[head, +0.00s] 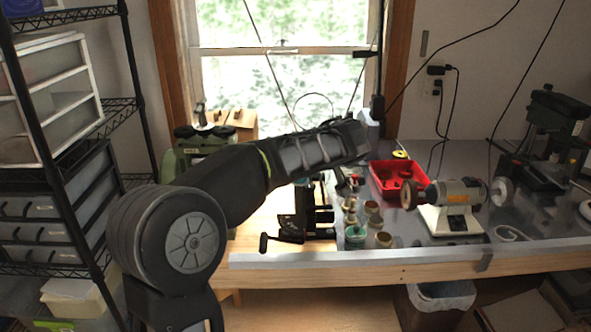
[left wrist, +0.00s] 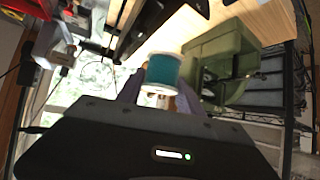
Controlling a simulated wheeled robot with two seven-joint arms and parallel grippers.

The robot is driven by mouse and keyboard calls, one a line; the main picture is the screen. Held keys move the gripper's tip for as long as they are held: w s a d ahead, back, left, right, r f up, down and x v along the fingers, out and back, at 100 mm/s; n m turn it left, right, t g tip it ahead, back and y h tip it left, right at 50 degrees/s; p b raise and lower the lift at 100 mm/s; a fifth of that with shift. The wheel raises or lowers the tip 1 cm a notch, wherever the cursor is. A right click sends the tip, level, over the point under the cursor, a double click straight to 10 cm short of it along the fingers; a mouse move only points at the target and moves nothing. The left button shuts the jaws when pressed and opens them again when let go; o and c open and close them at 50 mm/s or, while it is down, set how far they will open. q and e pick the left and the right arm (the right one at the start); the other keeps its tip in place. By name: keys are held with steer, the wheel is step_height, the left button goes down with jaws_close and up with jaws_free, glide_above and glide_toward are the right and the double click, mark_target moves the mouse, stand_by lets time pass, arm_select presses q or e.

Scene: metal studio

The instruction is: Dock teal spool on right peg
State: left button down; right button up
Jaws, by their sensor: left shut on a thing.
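The teal spool (left wrist: 162,74), with white ends, shows in the left wrist view between the fingers of my left gripper (left wrist: 158,88). The gripper is shut on it and holds it off the surfaces seen behind it. In the head view my left arm reaches from the left toward the middle of the bench; its fingers and the spool cannot be made out there. I cannot pick out the right peg in either view. My right gripper is in neither view.
A wire shelf (head: 112,110) stands at left. A green machine (left wrist: 222,62) shows beyond the spool in the left wrist view.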

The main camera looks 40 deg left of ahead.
arm_select(q)
steer(key=shift+m+t+h, duration=0.4)
steer(key=shift+m+t, duration=0.3)
steer(key=shift+m, duration=0.2)
steer(key=w, duration=0.1)
steer(key=w+d+f, duration=0.1)
steer(key=w, duration=0.2)
steer(key=shift+d+f, duration=0.3)
steer(key=shift+f, duration=0.1)
steer(key=w+d+f+m+t+h, duration=0.25)
steer(key=d+f+m, duration=0.3)
steer(key=d, duration=0.45)
steer(key=s+d+f+m+t+h, duration=0.1)
steer(key=s+d+f+m+h, duration=0.1)
steer(key=d, duration=0.5)
steer(key=s+d+f+m+t+h, duration=0.1)
steer(key=s+d+f+m+h, duration=0.2)
steer(key=s+d+f, duration=0.3)
step_height(320, 180, down, 3)
steer(key=shift+s+d+f+h, duration=0.1)
steer(key=shift+s+d+h, duration=0.4)
steer(key=shift+d, duration=0.45)
steer(key=shift+w+a, duration=0.1)
